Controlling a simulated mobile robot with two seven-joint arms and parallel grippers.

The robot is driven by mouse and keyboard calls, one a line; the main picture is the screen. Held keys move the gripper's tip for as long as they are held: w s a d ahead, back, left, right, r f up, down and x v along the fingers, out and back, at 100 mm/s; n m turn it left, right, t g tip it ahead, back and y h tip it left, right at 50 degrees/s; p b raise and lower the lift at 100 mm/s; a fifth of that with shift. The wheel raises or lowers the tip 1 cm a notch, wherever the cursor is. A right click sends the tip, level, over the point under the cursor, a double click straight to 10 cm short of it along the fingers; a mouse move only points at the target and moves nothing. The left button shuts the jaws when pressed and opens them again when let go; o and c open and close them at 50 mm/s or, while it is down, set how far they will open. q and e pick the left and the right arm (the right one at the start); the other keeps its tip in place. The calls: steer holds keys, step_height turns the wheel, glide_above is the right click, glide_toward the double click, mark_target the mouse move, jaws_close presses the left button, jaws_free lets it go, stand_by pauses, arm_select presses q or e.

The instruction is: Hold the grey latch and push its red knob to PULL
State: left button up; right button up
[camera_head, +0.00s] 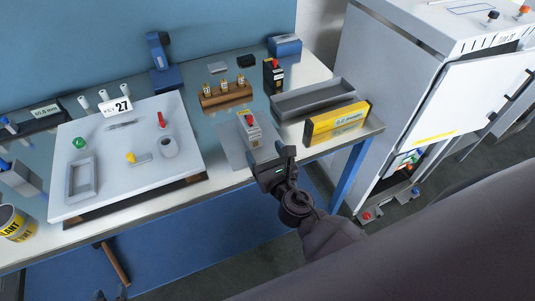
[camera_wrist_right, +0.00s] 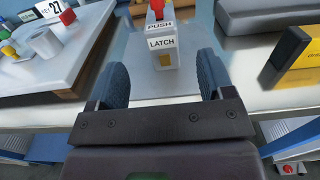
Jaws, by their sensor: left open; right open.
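The grey latch (camera_head: 253,137) stands upright on a grey plate near the front edge of the bench. Its red knob (camera_head: 249,119) is on top. In the right wrist view the latch (camera_wrist_right: 162,45) shows the words PUSH and LATCH and a yellow patch. The red knob (camera_wrist_right: 157,8) is cut off by the top edge there. My right gripper (camera_head: 271,160) is open and empty, just in front of the latch; its fingers (camera_wrist_right: 164,78) are spread wider than the latch.
A yellow box (camera_head: 337,121) and a grey tray (camera_head: 315,98) lie right of the latch. A black box with a red top (camera_head: 273,75) and a wooden rack (camera_head: 226,94) stand behind. A white board (camera_head: 120,180) with small items is left. A white cabinet (camera_head: 390,90) stands right.

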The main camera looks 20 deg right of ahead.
mark_target(255, 134)
steer(key=w, duration=1)
steer(key=shift+a, duration=0.15)
steer(key=c, duration=1.2)
